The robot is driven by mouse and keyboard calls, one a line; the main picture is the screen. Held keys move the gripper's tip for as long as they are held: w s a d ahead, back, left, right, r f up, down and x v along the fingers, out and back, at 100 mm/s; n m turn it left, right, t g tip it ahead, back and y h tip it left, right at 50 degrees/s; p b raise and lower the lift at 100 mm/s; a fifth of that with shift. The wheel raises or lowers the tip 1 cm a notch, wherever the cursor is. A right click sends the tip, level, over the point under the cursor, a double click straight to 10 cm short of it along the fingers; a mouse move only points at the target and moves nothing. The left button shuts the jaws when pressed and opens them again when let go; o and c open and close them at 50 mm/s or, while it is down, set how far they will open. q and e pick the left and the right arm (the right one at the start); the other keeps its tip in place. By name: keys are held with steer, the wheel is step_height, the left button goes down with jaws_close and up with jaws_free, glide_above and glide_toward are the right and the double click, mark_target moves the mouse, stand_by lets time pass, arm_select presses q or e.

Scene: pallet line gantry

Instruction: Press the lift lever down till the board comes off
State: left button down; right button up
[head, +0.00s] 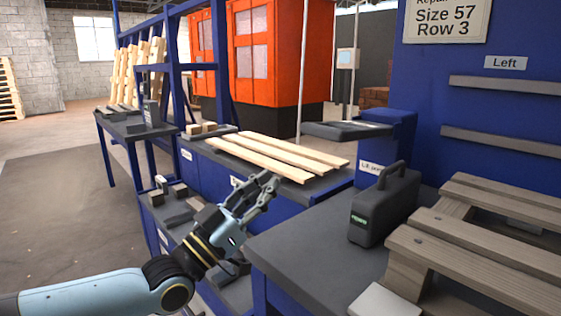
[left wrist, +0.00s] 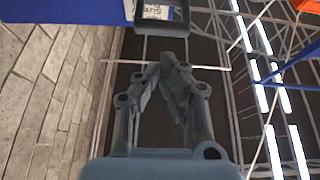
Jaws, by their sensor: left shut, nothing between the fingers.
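My left gripper (head: 270,182) is shut and empty, in front of the blue bench with the loose boards. In the left wrist view its fingertips (left wrist: 166,66) meet. Several pale boards (head: 280,157) lie side by side on that bench's dark top, beyond the gripper. Several weathered boards make up the pallet (head: 490,245) at the right. A blue post (head: 390,130) with a partly hidden "Lift" label stands behind the black case; a dark flat piece (head: 345,131) reaches left from it. I cannot tell which part is the lever. My right gripper is not in view.
A black case (head: 384,205) stands upright on the near dark bench top (head: 310,250). Dark and brown blocks (head: 172,212) lie on a low shelf left of my gripper. A blue frame (head: 225,60) rises behind. Open floor (head: 50,200) lies at the left.

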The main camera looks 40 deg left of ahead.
arm_select(q)
steer(key=w+d+g+h+p, duration=0.2)
steer(key=w+d+g+p, duration=0.15)
steer(key=g+p, duration=0.2)
steer(key=a+r+g+y+p, duration=0.1)
steer(key=r+g+p, duration=0.1)
steer(key=r+p, duration=0.5)
steer(key=w+a+r+g+y+p, duration=0.1)
steer(key=a+r+y+p, duration=0.1)
steer(key=r+p, duration=0.6)
step_height(320, 180, up, 4)
steer(key=shift+w+r+g, duration=0.15)
steer(key=shift+r+g, duration=0.05)
steer(key=shift+g, duration=0.15)
steer(key=shift+w, duration=0.1)
